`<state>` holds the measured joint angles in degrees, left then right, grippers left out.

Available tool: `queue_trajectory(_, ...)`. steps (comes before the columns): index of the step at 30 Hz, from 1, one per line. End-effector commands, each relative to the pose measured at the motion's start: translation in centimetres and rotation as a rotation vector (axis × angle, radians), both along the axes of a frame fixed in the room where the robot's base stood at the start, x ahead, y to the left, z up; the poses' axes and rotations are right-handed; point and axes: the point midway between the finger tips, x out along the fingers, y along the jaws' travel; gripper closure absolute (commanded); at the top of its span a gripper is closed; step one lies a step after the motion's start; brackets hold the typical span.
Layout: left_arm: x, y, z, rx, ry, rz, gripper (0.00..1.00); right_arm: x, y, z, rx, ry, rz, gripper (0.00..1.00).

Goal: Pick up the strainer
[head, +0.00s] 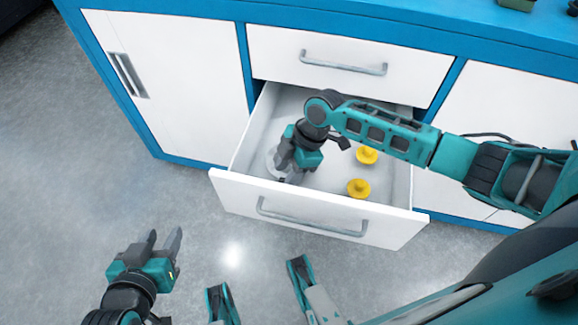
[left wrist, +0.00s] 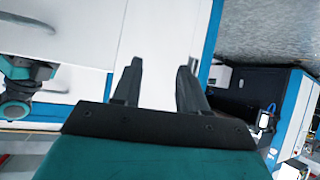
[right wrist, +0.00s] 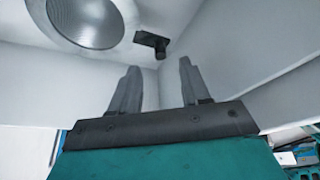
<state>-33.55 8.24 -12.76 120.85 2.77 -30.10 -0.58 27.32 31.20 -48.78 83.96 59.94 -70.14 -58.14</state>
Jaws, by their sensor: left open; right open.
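A round grey metal bowl, seemingly the strainer (right wrist: 88,18), lies in the open drawer, cut off by the top edge of the right wrist view. In the head view only a pale part of it (head: 272,163) shows at the drawer's left end, mostly hidden by my right gripper (head: 290,178). My right gripper is open inside the drawer. In the right wrist view its empty fingers (right wrist: 158,80) point below and right of the bowl. My left gripper (head: 166,243) is open and empty over the floor, left of the drawer; its fingers also show in the left wrist view (left wrist: 158,80).
Two yellow items (head: 367,155) (head: 359,188) lie in the drawer (head: 315,206), right of my right gripper. A small black object (right wrist: 152,43) is near the bowl. The drawer walls stand close around my right gripper. A closed drawer (head: 340,58) is above. The floor (head: 60,190) at left is clear.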

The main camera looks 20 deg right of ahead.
Motion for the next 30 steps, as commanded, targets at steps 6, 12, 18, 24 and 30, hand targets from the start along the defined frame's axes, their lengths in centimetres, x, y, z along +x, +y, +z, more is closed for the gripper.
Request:
queue_trajectory(6, -0.1, -0.6, -1.1, -0.01, 0.012, -0.009, 0.57, -0.1, 1.1, -3.2, -0.001, 0.001, -0.001, 0.54)
queue_trajectory(12, 0.2, -0.7, -0.5, -0.012, 0.005, -0.012, 0.57, -0.1, 1.1, -3.1, -0.001, -0.001, -0.001, 0.54)
queue_trajectory(18, 0.2, -0.7, -0.5, -0.011, 0.002, -0.012, 0.57, -0.1, 1.1, -3.1, -0.001, -0.001, -0.001, 0.7)
queue_trajectory(24, 0.2, -0.6, -0.5, -0.01, 0.0, -0.009, 0.57, -0.1, 1.1, -3.1, -0.001, -0.001, -0.001, 0.89)
queue_trajectory(30, 0.3, -0.4, -0.6, -0.007, 0.0, -0.006, 0.57, -0.1, 1.1, -3.1, -0.001, -0.001, -0.001, 1.0)
